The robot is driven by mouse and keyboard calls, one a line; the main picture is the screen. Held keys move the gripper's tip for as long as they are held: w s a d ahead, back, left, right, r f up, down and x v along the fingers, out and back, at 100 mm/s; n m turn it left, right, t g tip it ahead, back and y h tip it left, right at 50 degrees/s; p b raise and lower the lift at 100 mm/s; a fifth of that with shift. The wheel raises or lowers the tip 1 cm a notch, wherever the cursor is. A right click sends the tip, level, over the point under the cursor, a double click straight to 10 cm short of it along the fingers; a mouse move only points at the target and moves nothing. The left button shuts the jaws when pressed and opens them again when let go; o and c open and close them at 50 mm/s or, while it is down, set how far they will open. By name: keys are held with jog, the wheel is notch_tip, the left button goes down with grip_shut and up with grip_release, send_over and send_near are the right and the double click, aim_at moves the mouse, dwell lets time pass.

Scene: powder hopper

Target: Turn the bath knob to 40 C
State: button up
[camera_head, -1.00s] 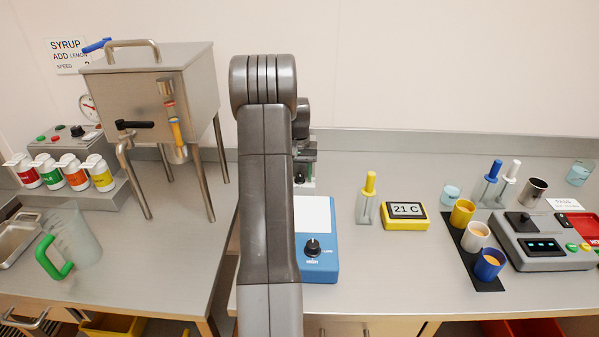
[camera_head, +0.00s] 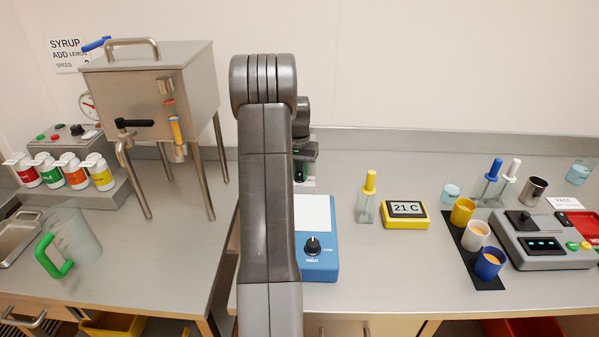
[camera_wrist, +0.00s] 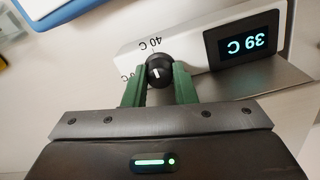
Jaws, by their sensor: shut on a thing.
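The bath knob (camera_wrist: 158,70) is black with a white mark, on the white front of the bath (camera_wrist: 195,40). My gripper (camera_wrist: 158,88) has its green fingers on either side of the knob and is shut on it. A printed 40 C label (camera_wrist: 162,42) sits beside the knob; another label is partly hidden by a finger. The knob's white mark is small, so its exact aim is hard to tell. In the head view my arm hides the knob and most of the bath.
A blue device (camera_head: 322,265) with a HIGH/LOW knob stands in front of the bath area. To its right are a yellow-capped bottle (camera_head: 368,205) and a yellow 21 C display (camera_head: 405,213). A steel tank (camera_head: 150,95) on legs stands left of my arm.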

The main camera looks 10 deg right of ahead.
jog(key=o, duration=1)
notch_tip(320, 180, up, 14)
jog(key=shift+w+a+f+b, duration=0.1)
jog(key=shift+a+b, duration=0.05)
jog(key=shift+b, duration=0.5)
notch_tip(320, 180, down, 14)
jog(key=shift+r+p, duration=0.25)
jog(key=shift+p, duration=0.45)
jog(key=shift+f, duration=0.2)
jog(key=shift+n, duration=0.5)
